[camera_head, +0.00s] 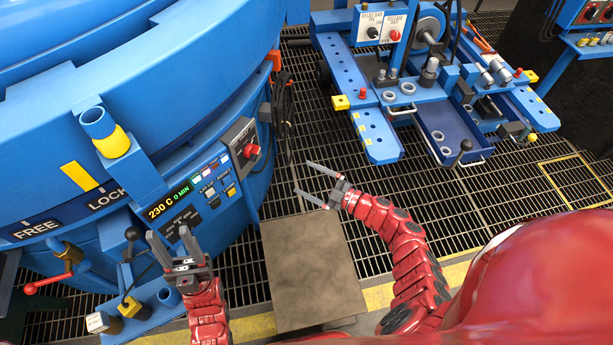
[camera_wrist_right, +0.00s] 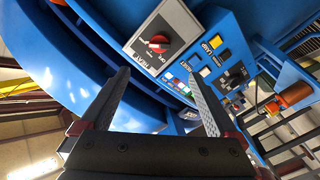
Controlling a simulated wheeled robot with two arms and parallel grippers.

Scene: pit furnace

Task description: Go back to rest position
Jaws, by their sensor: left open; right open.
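My left gripper (camera_head: 172,248) is open and empty. It points up in front of the furnace's control panel, near the lower left of the head view. My right gripper (camera_head: 309,181) is open and empty above the floor grating, to the right of the furnace. Its fingers point left, towards the furnace. In the right wrist view, nothing is between the spread fingers (camera_wrist_right: 160,100). The furnace panel lies beyond them, with a red knob (camera_wrist_right: 159,43) labelled HEAT.
The blue furnace (camera_head: 180,80) fills the left; its display (camera_head: 168,203) reads 230 C. A red-handled lever (camera_head: 50,280) is at lower left. A grey plate (camera_head: 313,270) lies between my arms. A blue tool cart (camera_head: 365,135) stands at upper right. Open grating surrounds the cart.

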